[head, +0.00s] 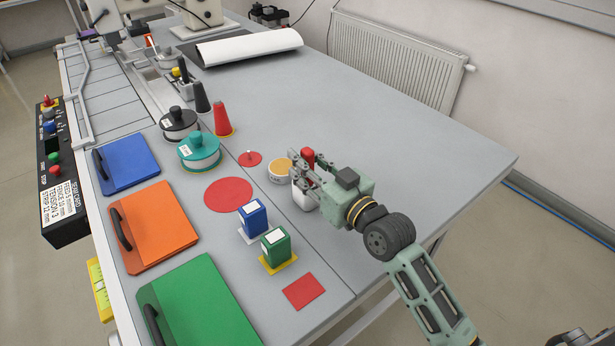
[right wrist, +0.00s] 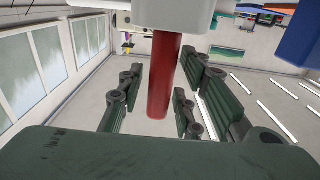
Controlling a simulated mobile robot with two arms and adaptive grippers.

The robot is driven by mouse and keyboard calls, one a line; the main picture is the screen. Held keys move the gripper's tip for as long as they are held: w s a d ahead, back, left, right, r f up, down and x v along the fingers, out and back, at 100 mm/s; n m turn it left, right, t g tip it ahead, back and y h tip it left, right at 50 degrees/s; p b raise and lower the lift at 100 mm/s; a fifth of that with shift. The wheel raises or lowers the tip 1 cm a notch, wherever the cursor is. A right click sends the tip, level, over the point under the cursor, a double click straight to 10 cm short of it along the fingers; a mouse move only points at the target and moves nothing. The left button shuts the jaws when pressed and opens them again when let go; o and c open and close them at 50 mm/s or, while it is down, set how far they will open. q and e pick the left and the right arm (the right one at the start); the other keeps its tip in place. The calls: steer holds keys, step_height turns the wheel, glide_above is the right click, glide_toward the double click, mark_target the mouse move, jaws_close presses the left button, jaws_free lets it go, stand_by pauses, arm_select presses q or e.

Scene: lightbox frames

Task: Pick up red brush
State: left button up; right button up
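The red brush shows as a red upright part (head: 308,157) above a white container or base (head: 303,198) on the grey table. My right gripper (head: 298,168) is around the red part and hides much of it. In the right wrist view the red handle (right wrist: 165,75) runs down from a white block (right wrist: 160,16), between the fingers of my right gripper (right wrist: 160,100). The fingers stand apart, with gaps visible on both sides of the handle. Whether the brush and the white part are one piece, I cannot tell. My left gripper is not in view.
A round tan-topped tin (head: 280,170) stands close left of the gripper. Blue (head: 254,217) and green (head: 275,247) boxes stand nearer the front. A red cone (head: 222,120) and teal round container (head: 199,152) are farther left. The table's right back (head: 400,150) is clear.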

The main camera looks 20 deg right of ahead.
jaws_close()
steer(key=shift+r, duration=0.15)
step_height(320, 180, up, 10)
steer(key=shift+f, duration=0.1)
stand_by(0.4)
